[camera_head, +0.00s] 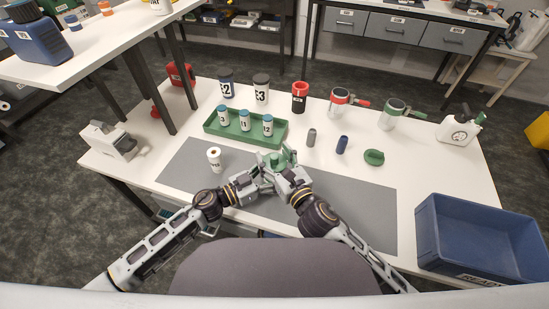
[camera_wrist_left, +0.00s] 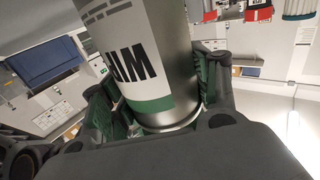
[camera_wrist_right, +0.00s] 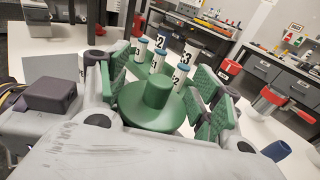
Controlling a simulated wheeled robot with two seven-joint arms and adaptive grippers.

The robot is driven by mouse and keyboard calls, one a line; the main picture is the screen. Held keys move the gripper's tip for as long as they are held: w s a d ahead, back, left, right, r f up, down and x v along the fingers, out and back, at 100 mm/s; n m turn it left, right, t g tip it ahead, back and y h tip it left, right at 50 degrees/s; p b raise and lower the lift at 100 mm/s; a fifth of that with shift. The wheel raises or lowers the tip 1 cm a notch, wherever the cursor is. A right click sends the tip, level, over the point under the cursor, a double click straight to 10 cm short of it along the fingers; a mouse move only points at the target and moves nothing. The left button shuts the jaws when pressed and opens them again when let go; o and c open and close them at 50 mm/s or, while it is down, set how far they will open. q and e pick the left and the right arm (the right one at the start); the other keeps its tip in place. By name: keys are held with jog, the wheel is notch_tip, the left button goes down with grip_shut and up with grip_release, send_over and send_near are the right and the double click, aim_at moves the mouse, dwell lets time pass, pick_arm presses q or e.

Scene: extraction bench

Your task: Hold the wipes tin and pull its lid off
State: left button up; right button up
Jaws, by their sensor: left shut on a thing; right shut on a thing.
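The wipes tin is a grey cylinder (camera_wrist_left: 150,45) with dark lettering and a green band in the left wrist view. My left gripper (camera_wrist_left: 160,100) is shut around it there; it also shows in the head view (camera_head: 264,182). The green round lid (camera_wrist_right: 155,108) with a raised knob sits between the pads of my right gripper (camera_wrist_right: 160,88), which is shut on it. In the head view the lid (camera_head: 274,160) and my right gripper (camera_head: 284,168) are close beside the left gripper, above the grey mat. The grippers hide most of the tin there; I cannot tell whether lid and tin touch.
A green tray (camera_head: 248,138) with several small bottles stands behind the grippers. A white roll-like container (camera_head: 215,160) is to the left. A grey cylinder (camera_head: 311,138), a blue cylinder (camera_head: 342,145) and a green piece (camera_head: 374,157) stand to the right. A blue crate (camera_head: 480,262) is front right.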

aim_at(275, 156)
jog(key=shift+r, duration=0.3)
jog(key=shift+r, duration=1.85)
pick_arm(q)
jog(key=o, duration=1.5)
jog(key=shift+s+a, duration=0.1)
jog(key=shift+a, duration=0.1)
jog(key=shift+v, duration=5.8)
jog(key=shift+f, duration=0.1)
